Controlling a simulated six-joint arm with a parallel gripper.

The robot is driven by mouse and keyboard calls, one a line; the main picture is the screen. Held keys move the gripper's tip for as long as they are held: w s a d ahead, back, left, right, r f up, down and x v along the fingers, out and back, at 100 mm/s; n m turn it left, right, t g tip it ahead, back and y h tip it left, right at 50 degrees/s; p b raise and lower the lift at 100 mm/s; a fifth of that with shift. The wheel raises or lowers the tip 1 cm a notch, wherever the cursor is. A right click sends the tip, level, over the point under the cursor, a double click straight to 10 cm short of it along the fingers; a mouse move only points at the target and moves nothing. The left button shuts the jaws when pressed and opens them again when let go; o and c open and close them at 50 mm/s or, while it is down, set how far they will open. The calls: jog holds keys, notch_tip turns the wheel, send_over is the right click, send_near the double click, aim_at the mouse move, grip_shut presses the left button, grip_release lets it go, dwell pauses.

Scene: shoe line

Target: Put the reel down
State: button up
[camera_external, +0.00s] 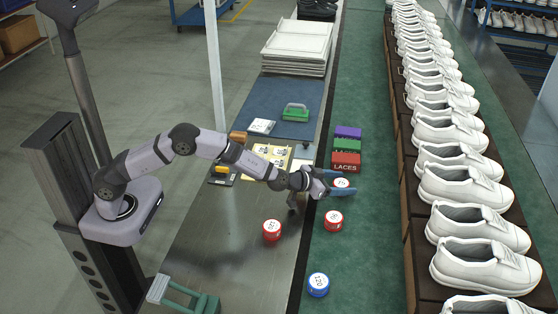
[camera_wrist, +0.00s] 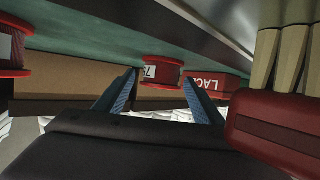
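A reel with a white label (camera_external: 342,182) is between the blue fingers of my gripper (camera_external: 336,183), over the green strip. In the wrist view the reel (camera_wrist: 162,72) has red flanges and a label with a number. It appears to rest on the green surface, which is at the top of that picture. My gripper (camera_wrist: 161,77) has a finger on each side of it, with a narrow gap visible at each side, so it looks open around the reel. The hidden sides leave light contact uncertain.
A red LACES box (camera_external: 346,162) stands just beyond the reel, with green and purple boxes behind. Other reels stand nearby: red (camera_external: 333,220), red (camera_external: 272,230) and blue (camera_external: 318,285). White shoes (camera_external: 465,187) line the right. The green strip's front is mostly clear.

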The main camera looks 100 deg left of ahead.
jog(key=shift+s+d+f, duration=0.1)
jog(key=shift+s+f, duration=0.1)
jog(key=shift+f, duration=0.4)
jog(key=shift+r, duration=0.5)
jog(key=v, duration=1.2)
jog(key=shift+w+r, duration=0.15)
jog(key=shift+r, duration=0.1)
jog(key=s+d+r+m+g+h+p, duration=0.25)
jog(key=s+d+h+p, duration=0.2)
jog(key=d, duration=0.35)
jog(key=s+d+r+m+g+h+p, duration=0.1)
jog(key=s+d+r+m+h+p, duration=0.15)
jog(key=s+d+p, duration=0.45)
jog(key=s+d+r+g+p, duration=0.1)
jog(key=s+g+p, duration=0.1)
jog(key=s, duration=0.7)
jog(key=s+d+r+m+g+p, duration=0.1)
jog(key=s+d+r+g+p, duration=0.1)
jog(key=s, duration=0.6)
jog(key=s+d+r+g+p, duration=0.1)
jog(key=s+r+g+p, duration=0.1)
jog(key=s, duration=0.7)
jog(key=shift+s+d+m+g+h+p, duration=0.3)
jog(key=shift+d+m+g+p, duration=0.1)
jog(key=shift+g+p, duration=0.55)
